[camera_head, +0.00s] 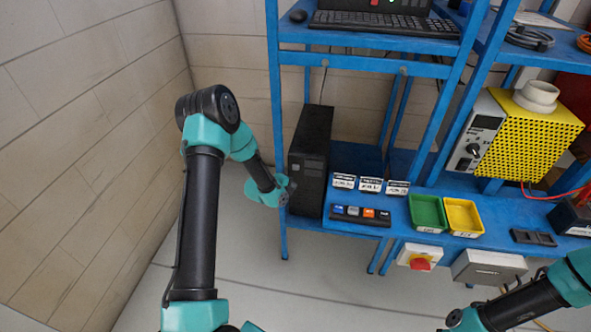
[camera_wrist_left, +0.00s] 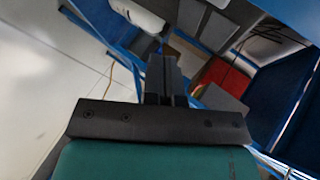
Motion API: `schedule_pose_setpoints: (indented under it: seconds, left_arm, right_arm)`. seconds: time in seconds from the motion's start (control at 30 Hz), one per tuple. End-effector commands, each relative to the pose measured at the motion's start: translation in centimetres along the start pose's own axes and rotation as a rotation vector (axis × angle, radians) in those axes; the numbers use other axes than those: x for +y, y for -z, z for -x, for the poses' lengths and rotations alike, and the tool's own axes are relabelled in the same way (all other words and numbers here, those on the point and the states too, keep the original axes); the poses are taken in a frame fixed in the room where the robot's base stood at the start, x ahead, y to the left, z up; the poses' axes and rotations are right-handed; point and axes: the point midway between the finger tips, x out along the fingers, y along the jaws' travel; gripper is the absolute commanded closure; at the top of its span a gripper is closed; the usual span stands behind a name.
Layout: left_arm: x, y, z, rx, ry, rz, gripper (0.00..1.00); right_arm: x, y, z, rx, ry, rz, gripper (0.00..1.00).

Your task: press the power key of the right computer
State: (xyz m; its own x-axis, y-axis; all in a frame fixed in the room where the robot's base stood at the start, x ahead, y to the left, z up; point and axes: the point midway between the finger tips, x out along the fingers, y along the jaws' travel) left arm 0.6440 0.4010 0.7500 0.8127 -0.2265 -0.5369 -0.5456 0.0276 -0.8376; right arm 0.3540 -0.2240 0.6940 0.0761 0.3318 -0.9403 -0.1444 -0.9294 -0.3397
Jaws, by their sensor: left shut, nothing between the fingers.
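A black computer tower (camera_head: 312,150) stands upright at the left end of the blue bench, its front facing me. It is the only tower I can make out in the head view; its power key is too small to tell. My left gripper (camera_head: 284,198) is at the tower's lower left front edge; I cannot tell whether it touches. In the left wrist view its black fingers (camera_wrist_left: 163,75) are together with nothing between them.
A button strip (camera_head: 360,215), labelled boxes (camera_head: 370,185), a green tray (camera_head: 427,212) and a yellow tray (camera_head: 463,217) lie right of the tower. A red knob (camera_head: 420,263) sits below the bench front. The floor left of the bench is clear.

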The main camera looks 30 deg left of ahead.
Motion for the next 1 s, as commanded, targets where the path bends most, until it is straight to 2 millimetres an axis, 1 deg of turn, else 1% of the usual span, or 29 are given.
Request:
schedule_pose_setpoints:
  seconds: [0.3,0.5,0.7,1.0]
  left_arm:
    - [-1.9,-1.9,-2.6,0.000,0.001,-0.002,1.00]
    - [-2.8,-2.8,-3.9,0.000,0.001,-0.001,1.00]
    - [-3.2,-3.2,-4.3,0.000,0.001,-0.001,1.00]
    - [-3.2,-3.2,-4.3,0.000,0.000,0.000,1.00]
  right_arm:
    - [0.0,0.0,0.0,0.000,0.000,0.000,1.00]
    - [0.0,0.0,0.0,0.000,0.000,0.000,1.00]
    - [0.0,0.0,0.0,0.000,0.000,0.000,1.00]
    - [0.0,0.0,0.0,0.000,0.000,0.000,1.00]
